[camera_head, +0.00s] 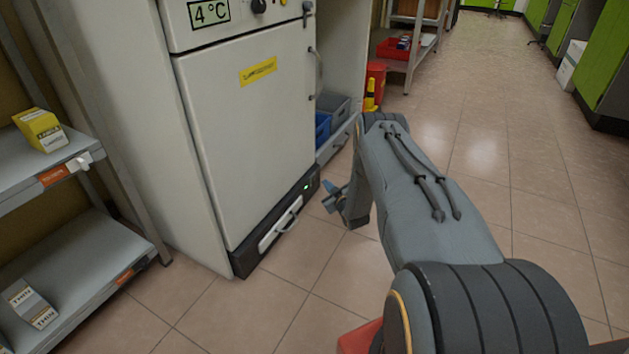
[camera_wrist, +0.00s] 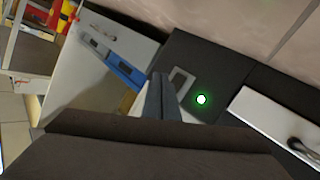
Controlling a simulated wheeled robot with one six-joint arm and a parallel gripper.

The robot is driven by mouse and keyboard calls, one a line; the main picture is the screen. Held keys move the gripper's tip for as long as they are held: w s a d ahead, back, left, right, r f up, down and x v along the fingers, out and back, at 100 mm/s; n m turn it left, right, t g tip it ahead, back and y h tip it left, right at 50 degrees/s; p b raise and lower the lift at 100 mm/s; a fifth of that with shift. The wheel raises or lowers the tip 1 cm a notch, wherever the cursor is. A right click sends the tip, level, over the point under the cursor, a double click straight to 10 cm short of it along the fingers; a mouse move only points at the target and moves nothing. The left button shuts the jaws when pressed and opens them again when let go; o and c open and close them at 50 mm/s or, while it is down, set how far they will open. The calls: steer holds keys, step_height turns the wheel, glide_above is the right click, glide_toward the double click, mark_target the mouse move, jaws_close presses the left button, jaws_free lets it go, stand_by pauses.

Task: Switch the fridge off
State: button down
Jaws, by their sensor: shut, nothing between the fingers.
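The white fridge (camera_head: 245,130) stands left of centre in the head view, with a "4°C" display (camera_head: 209,12) and a dark knob (camera_head: 258,6) at its top. Its black base (camera_head: 243,262) carries a lit green light (camera_head: 307,187), also bright in the wrist view (camera_wrist: 201,99). A grey-framed rectangle (camera_wrist: 184,76), perhaps a switch, sits on the dark base beside the light. My gripper (camera_head: 330,197) is low, just right of the base's right end. Its shut, empty fingers (camera_wrist: 160,80) overlap the area left of the light in the wrist view; I cannot tell whether they touch.
A white panel with a handle (camera_head: 280,224) is on the fridge base. Blue (camera_head: 322,128) and grey bins (camera_head: 334,104) lie in a low unit right of the fridge. A metal shelf (camera_head: 80,268) with boxes stands at left.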

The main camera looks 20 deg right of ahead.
steer(key=shift+w+a+r, duration=0.1)
steer(key=shift+w+a, duration=0.5)
steer(key=shift+w, duration=0.1)
stand_by(1.6)
steer(key=shift+w+a, duration=0.25)
steer(key=shift+w, duration=0.1)
steer(key=shift+w+a+r+b, duration=0.1)
steer(key=shift+w+a+b, duration=0.1)
steer(key=shift+b, duration=0.1)
stand_by(0.6)
steer(key=shift+s+d, duration=0.1)
steer(key=shift+s+d, duration=0.35)
steer(key=shift+s, duration=0.15)
steer(key=shift+d, duration=0.1)
stand_by(0.3)
steer(key=shift+s+d+f+p, duration=0.2)
steer(key=shift+s+d+p, duration=0.25)
steer(key=shift+s+d, duration=0.45)
steer(key=shift+s+d+f+p, duration=0.2)
steer(key=shift+s+d+p, duration=0.3)
steer(key=shift+s, duration=0.55)
